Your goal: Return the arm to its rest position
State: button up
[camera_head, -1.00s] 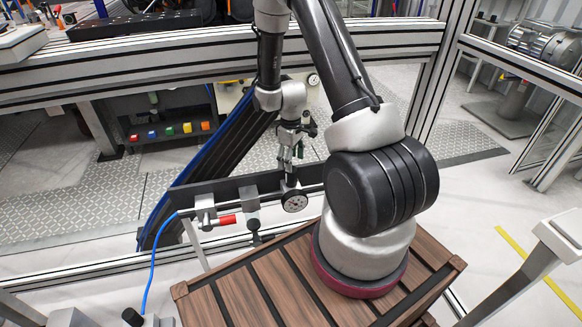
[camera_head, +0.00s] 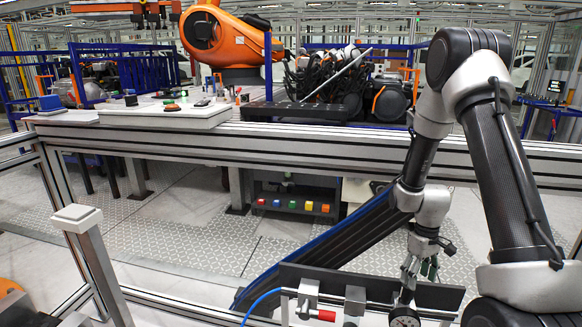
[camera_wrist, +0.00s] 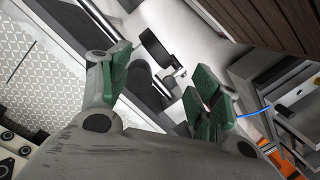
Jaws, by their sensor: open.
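My arm (camera_head: 512,165) stands at the right of the head view, folded at the elbow high up, with its forearm hanging down to the wrist. My gripper (camera_head: 422,270) points down, with green finger pads. It appears just above a dark bar (camera_head: 345,285) that carries a dial gauge (camera_head: 403,317); I cannot tell the gap between them. In the wrist view my gripper (camera_wrist: 161,88) shows its two green-padded fingers spread apart, with nothing held between them.
A long metal-framed bench (camera_head: 330,148) runs behind my arm, with a white tray (camera_head: 165,117) and engine parts (camera_head: 335,85) on it. A blue-edged sloping conveyor (camera_head: 330,235) lies behind the gripper. A white-topped post (camera_head: 85,250) stands at left. Open floor shows beneath the bench.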

jog(key=s+a+r+m+t, duration=0.1)
jog(key=s+r+t, duration=0.1)
jog(key=s+r, duration=0.4)
jog(key=s+a+r+m+t, duration=0.1)
jog(key=s+r, duration=0.6)
jog(key=r, duration=1)
jog(key=s+a+r+m+t, duration=0.1)
jog(key=s+a+r+t, duration=0.1)
jog(key=s+r, duration=0.5)
notch_tip(320, 180, up, 5)
jog(key=shift+a+r+m+t, duration=0.1)
jog(key=shift+a+m+t, duration=0.3)
jog(key=shift+t, duration=0.1)
